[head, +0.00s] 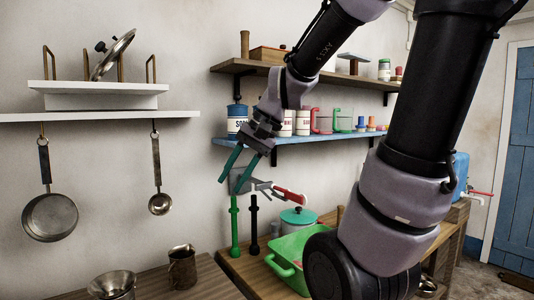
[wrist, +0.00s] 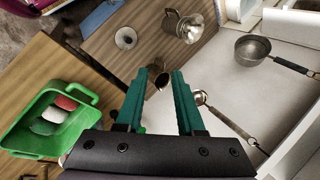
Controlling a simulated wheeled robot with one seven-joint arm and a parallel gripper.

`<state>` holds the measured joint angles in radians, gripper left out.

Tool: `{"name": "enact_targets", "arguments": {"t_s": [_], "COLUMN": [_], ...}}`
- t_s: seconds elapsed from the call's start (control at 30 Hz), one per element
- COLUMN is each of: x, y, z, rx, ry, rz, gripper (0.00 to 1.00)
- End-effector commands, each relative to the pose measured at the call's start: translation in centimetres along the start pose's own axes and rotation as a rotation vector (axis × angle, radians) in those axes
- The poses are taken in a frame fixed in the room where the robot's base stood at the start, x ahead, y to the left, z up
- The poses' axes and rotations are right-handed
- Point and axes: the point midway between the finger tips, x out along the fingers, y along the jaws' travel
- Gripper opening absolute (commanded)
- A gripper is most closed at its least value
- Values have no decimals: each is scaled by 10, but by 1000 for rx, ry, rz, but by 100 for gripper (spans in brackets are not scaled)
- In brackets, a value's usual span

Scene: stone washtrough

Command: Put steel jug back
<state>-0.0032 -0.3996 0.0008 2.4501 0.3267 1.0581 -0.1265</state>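A shiny steel vessel with a wide flared rim (head: 112,284) stands on the wooden table at the lower left; it also shows at the top of the wrist view (wrist: 184,26). A darker metal jug with a side handle (head: 182,268) stands beside it; in the wrist view this jug (wrist: 158,78) is partly hidden behind the fingers. I cannot tell which is the task's steel jug. My gripper (head: 248,166) has its teal fingers apart and nothing between them. It is in the air before the wall, well above the table; its fingers also show in the wrist view (wrist: 165,70).
A white wall shelf (head: 100,116) has a pan and a ladle hanging below. A blue shelf (head: 300,137) holds tins and mugs. A green basin (head: 290,258), a lidded pot (head: 298,219) and a green post (head: 234,228) stand on the right-hand bench.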

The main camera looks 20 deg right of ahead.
Motion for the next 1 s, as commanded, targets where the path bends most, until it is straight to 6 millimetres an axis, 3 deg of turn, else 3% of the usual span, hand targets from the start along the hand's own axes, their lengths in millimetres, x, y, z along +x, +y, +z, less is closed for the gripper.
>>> {"name": "enact_targets", "arguments": {"t_s": [0.1,0.33,1.0], "x": [-38,-81,-86], "y": [15,33,35], "z": [2,1,0], "rx": [-117,-237,-252], "ry": [180,394,424], "rz": [45,104,113], "gripper": [37,37,37]}}
